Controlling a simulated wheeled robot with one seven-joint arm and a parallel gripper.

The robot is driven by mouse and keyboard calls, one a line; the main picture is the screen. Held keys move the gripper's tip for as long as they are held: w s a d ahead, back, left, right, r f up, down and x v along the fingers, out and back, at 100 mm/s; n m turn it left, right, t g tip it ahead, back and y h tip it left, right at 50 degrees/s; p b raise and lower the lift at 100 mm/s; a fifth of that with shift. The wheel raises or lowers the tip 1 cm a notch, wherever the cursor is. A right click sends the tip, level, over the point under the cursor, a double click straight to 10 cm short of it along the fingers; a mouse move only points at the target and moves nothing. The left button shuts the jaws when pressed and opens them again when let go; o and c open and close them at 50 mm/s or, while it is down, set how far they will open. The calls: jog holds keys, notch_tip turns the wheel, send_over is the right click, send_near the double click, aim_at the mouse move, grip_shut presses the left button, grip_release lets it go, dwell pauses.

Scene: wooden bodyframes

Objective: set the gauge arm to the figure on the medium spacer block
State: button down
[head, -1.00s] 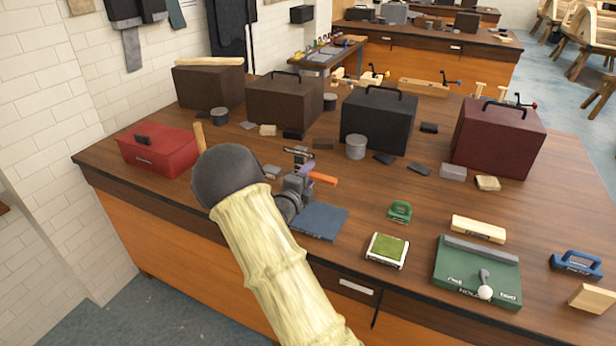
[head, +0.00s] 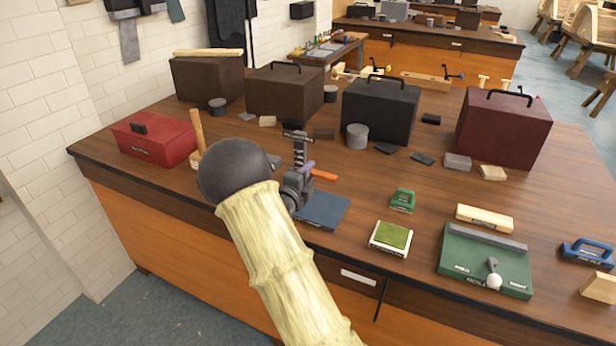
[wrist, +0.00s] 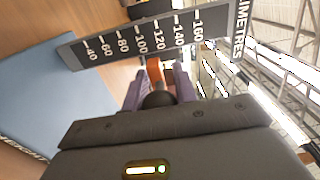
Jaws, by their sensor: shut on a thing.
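The gauge has a blue base plate (head: 323,209) on the bench and an upright dark scale (head: 300,148), marked in millimetres. In the wrist view the scale (wrist: 150,35) shows figures from 40 to 160. The orange gauge arm (head: 323,175) sticks out right of the scale; in the wrist view it (wrist: 154,75) lies in front of the scale, between about 100 and 120. My gripper (head: 306,170), with purple fingers (wrist: 158,88), is shut on the gauge arm. Its hold is partly hidden by the wrist. I cannot tell which block is the medium spacer; labels are too small.
A green board with a lever (head: 486,260), a green-topped block (head: 391,238), a pale wooden block (head: 484,218) and a blue-handled tool (head: 588,252) lie to the right. A red box (head: 154,140) is left. Several dark cases stand behind. Small blocks lie between.

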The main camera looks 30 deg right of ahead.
jog(key=shift+f+b, duration=1.2)
jog(key=c, duration=1.1)
grip_release()
jog(key=shift+r, duration=0.1)
jog(key=b+v, duration=0.2)
jog(key=v, duration=1.5)
jog(key=shift+s+a+b, duration=0.2)
jog(key=shift+s+b, duration=0.05)
jog(key=shift+b, duration=0.05)
